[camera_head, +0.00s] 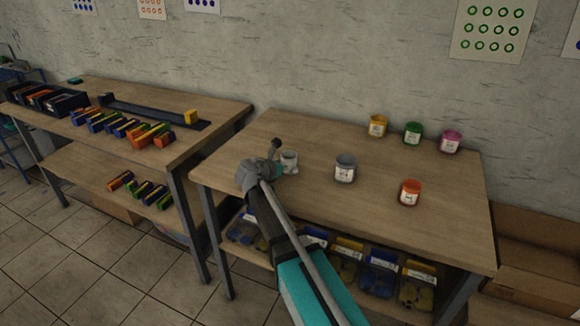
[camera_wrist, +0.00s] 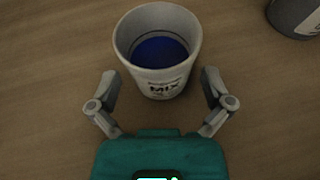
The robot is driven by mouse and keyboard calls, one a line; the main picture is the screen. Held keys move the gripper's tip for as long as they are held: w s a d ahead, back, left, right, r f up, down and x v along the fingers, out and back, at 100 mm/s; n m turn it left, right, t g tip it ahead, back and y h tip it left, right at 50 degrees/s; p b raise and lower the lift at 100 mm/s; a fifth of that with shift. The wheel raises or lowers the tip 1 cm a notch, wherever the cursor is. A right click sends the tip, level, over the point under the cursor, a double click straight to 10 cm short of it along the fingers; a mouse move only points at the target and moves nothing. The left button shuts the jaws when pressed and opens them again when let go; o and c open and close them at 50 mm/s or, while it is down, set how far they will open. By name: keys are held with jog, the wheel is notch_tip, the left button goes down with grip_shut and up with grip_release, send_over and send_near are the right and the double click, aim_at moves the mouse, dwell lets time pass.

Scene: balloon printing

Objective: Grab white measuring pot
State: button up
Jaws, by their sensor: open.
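The white measuring pot (camera_head: 290,163) stands upright on the right wooden table, near its left side. In the wrist view the white pot (camera_wrist: 157,78) is at the top centre, with blue content inside and "MIX" printed on its front. My gripper (camera_head: 278,160) is right at the pot in the head view and hides part of it. In the wrist view my gripper (camera_wrist: 160,90) is open, with one finger on each side of the pot's lower part. Gaps show between the fingers and the pot.
A grey pot (camera_head: 345,168) stands to the right of the white pot; its edge shows in the wrist view (camera_wrist: 297,15). An orange pot (camera_head: 410,192) is further right. Yellow (camera_head: 377,126), green (camera_head: 413,133) and pink (camera_head: 450,142) pots stand at the back near the wall.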

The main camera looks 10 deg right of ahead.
jog(key=shift+x, duration=0.8)
jog(key=shift+s, duration=0.1)
jog(key=c, duration=1)
